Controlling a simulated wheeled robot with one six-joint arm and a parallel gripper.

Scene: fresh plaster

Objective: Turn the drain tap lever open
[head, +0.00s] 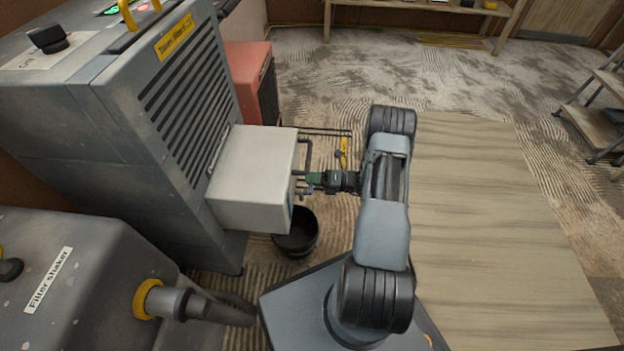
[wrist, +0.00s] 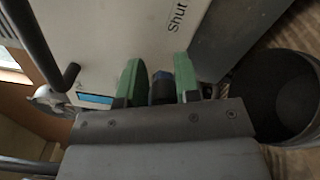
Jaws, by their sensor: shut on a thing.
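A pale box (head: 252,175) juts from the side of the big grey cabinet; its face also fills much of the wrist view (wrist: 120,32). A "Shut" label (wrist: 177,18) is on that face. My gripper (head: 308,180) is at the box's right side. In the wrist view its green fingers (wrist: 158,82) are closed on either side of a small blue and dark piece (wrist: 161,77), which looks like the drain tap lever. The fingers and palm hide most of the lever, and its angle cannot be told. The tap body is not clearly visible.
A black bucket (head: 297,232) stands on the floor below the box, and at right in the wrist view (wrist: 285,95). A dark bent bar (head: 306,152) and a yellow piece (head: 344,150) are just behind my gripper. A wooden board (head: 480,230) lies right.

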